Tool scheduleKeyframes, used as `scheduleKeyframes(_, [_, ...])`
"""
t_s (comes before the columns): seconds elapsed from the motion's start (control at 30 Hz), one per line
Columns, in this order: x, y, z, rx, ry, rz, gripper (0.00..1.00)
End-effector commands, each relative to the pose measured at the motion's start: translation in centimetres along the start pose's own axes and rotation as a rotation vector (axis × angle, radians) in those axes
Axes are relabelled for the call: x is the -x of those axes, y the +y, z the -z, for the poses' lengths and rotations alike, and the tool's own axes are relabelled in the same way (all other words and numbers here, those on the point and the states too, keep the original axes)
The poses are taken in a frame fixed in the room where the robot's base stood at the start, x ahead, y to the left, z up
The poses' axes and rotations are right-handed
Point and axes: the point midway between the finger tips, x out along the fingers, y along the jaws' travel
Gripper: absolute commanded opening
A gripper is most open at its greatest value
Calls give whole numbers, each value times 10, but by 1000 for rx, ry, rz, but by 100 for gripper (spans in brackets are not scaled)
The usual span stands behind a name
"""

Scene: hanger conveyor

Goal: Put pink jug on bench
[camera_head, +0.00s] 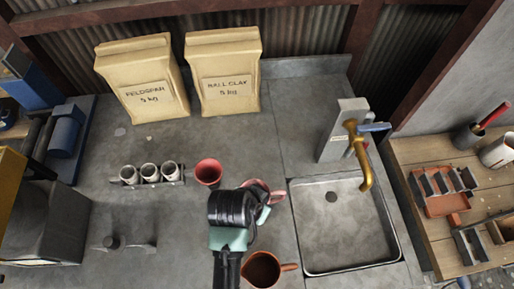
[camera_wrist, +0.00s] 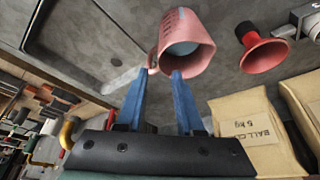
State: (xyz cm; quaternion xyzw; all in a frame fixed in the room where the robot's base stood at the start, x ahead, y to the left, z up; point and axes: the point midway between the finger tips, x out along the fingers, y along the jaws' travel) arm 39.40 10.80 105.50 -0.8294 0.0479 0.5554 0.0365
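The pink jug (camera_head: 276,196) is on the grey worktop (camera_head: 205,135), left of the sink, and is mostly hidden behind my gripper in the head view. In the wrist view the pink jug (camera_wrist: 173,27) shows its open mouth and a bluish inside, with its handle near my fingertips. My gripper (camera_wrist: 159,73) has two blue fingers standing apart, close to the jug's handle side. The fingers do not look closed on it. Whether they touch it I cannot tell. In the head view the fingertips are hidden behind my dark wrist.
A red funnel-shaped cup (camera_head: 208,173) stands left of the jug, and a terracotta jug (camera_head: 262,271) stands nearer.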

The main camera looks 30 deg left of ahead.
Motion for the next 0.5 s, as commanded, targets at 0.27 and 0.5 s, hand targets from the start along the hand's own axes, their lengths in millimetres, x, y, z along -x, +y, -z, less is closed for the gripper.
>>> scheduleKeyframes(0.27, [31, 0, 0, 0, 1, 0, 36])
scheduleKeyframes(0.5, [35, 0, 0, 0, -1, -1, 36])
